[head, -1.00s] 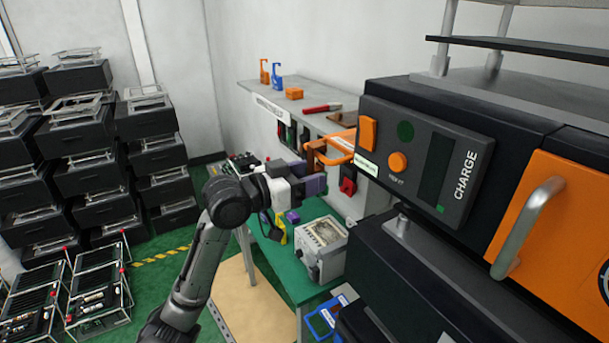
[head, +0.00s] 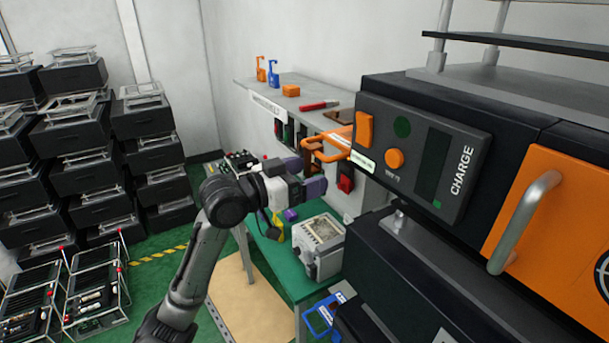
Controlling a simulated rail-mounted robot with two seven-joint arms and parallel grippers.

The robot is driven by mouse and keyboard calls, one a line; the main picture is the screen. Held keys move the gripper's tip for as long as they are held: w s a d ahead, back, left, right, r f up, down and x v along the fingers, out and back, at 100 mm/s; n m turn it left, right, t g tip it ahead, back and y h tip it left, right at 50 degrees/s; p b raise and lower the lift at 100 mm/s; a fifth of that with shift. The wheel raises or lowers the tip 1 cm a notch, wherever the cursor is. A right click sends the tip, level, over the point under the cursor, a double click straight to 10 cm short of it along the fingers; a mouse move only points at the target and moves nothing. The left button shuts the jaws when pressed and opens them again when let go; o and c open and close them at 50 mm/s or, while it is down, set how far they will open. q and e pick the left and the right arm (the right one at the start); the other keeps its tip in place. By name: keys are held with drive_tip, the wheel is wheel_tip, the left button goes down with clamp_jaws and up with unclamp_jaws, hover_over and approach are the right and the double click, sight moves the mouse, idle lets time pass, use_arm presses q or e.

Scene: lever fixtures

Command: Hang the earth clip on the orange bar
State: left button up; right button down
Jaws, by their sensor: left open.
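The orange bar (head: 338,142) is a loop sticking out to the left from the side of the charge unit. A brown clip (head: 311,150), which looks like the earth clip, is at the bar's outer left end and appears to hang on it. Its exact contact with the bar is too small to tell. My left gripper (head: 308,176) is just below and left of the clip, open, with purple and grey fingers. It looks apart from the clip, with nothing seen between its fingers. My right gripper is not in view.
The charge unit (head: 425,160) with its orange door fills the right side. A grey shelf (head: 245,86) holds orange and blue hooks and a red tool. Below is a green bench (head: 290,275) with a grey meter box (head: 318,245). Stacked black boxes (head: 70,150) stand left.

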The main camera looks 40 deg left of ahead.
use_arm(q)
drive_tip(key=b+v, duration=0.4)
drive_tip(key=v, duration=0.9)
drive_tip(key=shift+s+a, duration=0.15)
drive_tip(key=shift+s, duration=0.25)
